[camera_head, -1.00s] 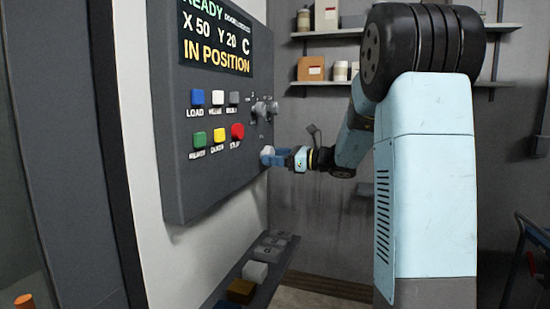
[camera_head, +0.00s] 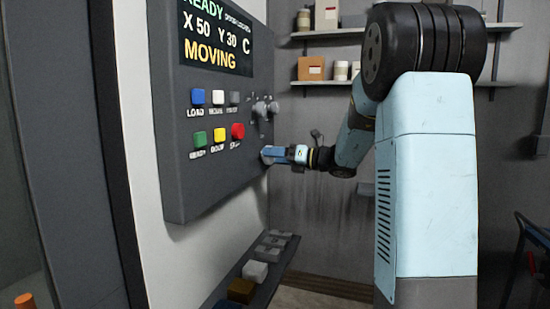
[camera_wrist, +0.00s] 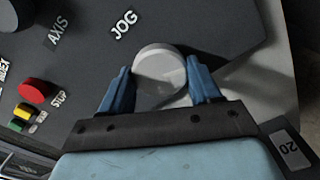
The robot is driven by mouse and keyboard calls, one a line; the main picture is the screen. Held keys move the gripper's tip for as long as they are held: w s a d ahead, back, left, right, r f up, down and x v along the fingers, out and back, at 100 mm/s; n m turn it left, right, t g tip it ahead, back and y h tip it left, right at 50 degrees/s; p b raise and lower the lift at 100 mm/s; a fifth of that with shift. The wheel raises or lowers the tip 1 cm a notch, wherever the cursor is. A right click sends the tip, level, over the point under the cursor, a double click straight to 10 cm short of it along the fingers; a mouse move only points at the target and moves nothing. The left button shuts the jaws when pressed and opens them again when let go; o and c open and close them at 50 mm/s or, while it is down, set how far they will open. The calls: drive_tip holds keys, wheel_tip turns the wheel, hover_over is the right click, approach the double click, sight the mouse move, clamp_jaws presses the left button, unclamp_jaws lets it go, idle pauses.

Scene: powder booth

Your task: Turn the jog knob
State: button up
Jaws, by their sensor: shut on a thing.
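The jog knob (camera_wrist: 160,75) is a round, pale grey knob below the JOG label in the wrist view. My gripper (camera_wrist: 161,84) has its two blue fingers on either side of the knob, shut on it. In the head view my gripper (camera_head: 268,156) reaches the lower right part of the dark control panel (camera_head: 180,130), and the knob is mostly hidden behind the fingers there. The panel's screen (camera_head: 215,38) reads READY, X 50, Y 30, C and MOVING.
Blue, white, grey, green, yellow and red buttons sit left of my gripper; the red button (camera_head: 237,131) is nearest. Other grey knobs (camera_head: 264,109) are just above. A ledge with small blocks (camera_head: 255,271) runs below the panel. Shelves (camera_head: 345,84) hang on the back wall.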

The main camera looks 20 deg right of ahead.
drive_tip(key=shift+d+r+m, duration=0.1)
drive_tip(key=shift+m, duration=1)
drive_tip(key=o, duration=1.1)
drive_tip(key=shift+c, duration=0.2)
drive_tip(key=v, duration=1.3)
drive_tip(key=shift+s+d, duration=0.2)
drive_tip(key=shift+d, duration=0.1)
drive_tip(key=shift+a, duration=0.1)
